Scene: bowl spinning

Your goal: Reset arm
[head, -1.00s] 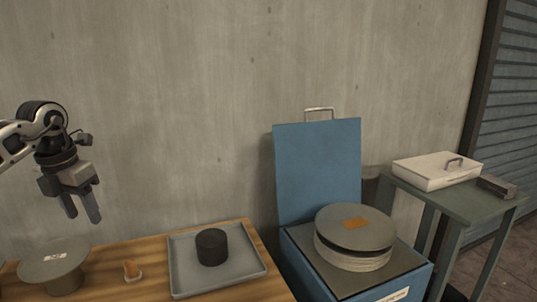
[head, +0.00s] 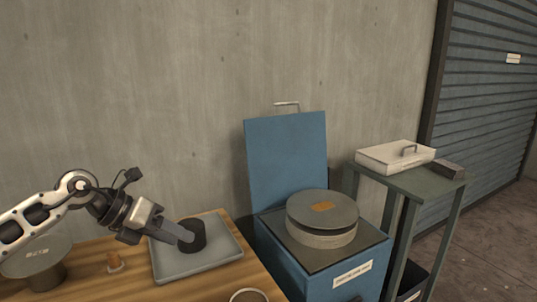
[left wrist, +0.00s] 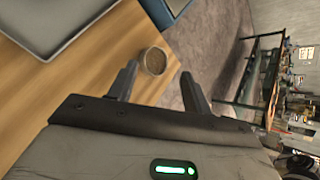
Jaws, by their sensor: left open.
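My left gripper (head: 182,236) is in the head view, reaching in from the left with its fingers pointing right and slightly down. It appears in front of the grey tray and partly overlaps the black cylinder (head: 197,231); I cannot tell the gap between them. In the left wrist view the fingers (left wrist: 159,72) are spread apart with nothing held between them. A small round cup-like object (left wrist: 153,62) shows beyond them at the table edge. My right gripper is not in view.
The grey tray (head: 215,258) lies on the wooden table (head: 120,285). A round grey pedestal (head: 35,258) and a small orange item (head: 114,260) stand left. A green side table (head: 415,182) carries a white lidded box (head: 395,157).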

